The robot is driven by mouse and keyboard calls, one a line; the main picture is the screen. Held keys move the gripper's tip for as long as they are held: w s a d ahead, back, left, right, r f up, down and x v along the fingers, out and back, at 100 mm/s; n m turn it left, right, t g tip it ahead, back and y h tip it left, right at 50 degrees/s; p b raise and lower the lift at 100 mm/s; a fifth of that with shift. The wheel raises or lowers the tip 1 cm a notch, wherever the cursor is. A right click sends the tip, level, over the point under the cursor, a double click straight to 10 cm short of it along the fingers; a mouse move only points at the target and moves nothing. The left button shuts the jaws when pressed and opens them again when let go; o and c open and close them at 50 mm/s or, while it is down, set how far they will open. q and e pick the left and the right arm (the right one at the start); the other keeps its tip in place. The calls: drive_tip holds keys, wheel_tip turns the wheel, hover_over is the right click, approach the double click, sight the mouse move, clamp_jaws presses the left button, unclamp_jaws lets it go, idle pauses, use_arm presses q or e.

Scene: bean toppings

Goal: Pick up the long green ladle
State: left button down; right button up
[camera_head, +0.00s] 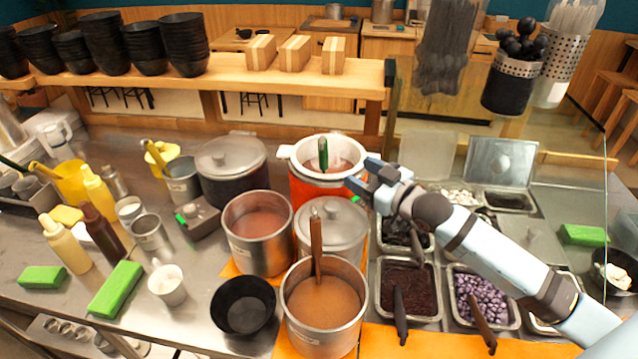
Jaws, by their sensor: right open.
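The long green ladle (323,153) stands upright in the red pot with a white rim (296,154) at the middle of the counter. Only its green handle shows; its lower end is hidden in the pot. My right gripper (360,175) is open, just right of the pot's rim, with its fingers pointing left toward the ladle's handle. It is apart from the handle and holds nothing. My left gripper is not in view.
Steel pots (258,262) of soup and a lidded pot (333,222) stand in front of the red pot; one holds a brown-handled ladle (316,240). A dark lidded pot (231,160) is at left. Topping trays (437,290) lie below my right arm. A shelf (340,84) runs behind.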

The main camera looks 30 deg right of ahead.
sight(327, 149)
drive_tip(key=p+x, duration=0.1)
drive_tip(key=x, duration=0.5)
drive_tip(key=shift+w+a+r, duration=0.1)
drive_tip(key=shift+w, duration=0.35)
drive_tip(key=shift+w+a+r, duration=0.1)
drive_tip(key=shift+w+r, duration=0.15)
drive_tip(key=shift+w, duration=0.05)
drive_tip(key=p+x, duration=0.1)
drive_tip(key=x, duration=0.2)
drive_tip(key=shift+w+r+p, duration=0.15)
drive_tip(key=shift+w+p, duration=0.2)
drive_tip(key=shift+w, duration=0.45)
drive_tip(key=shift+s, duration=0.1)
clamp_jaws()
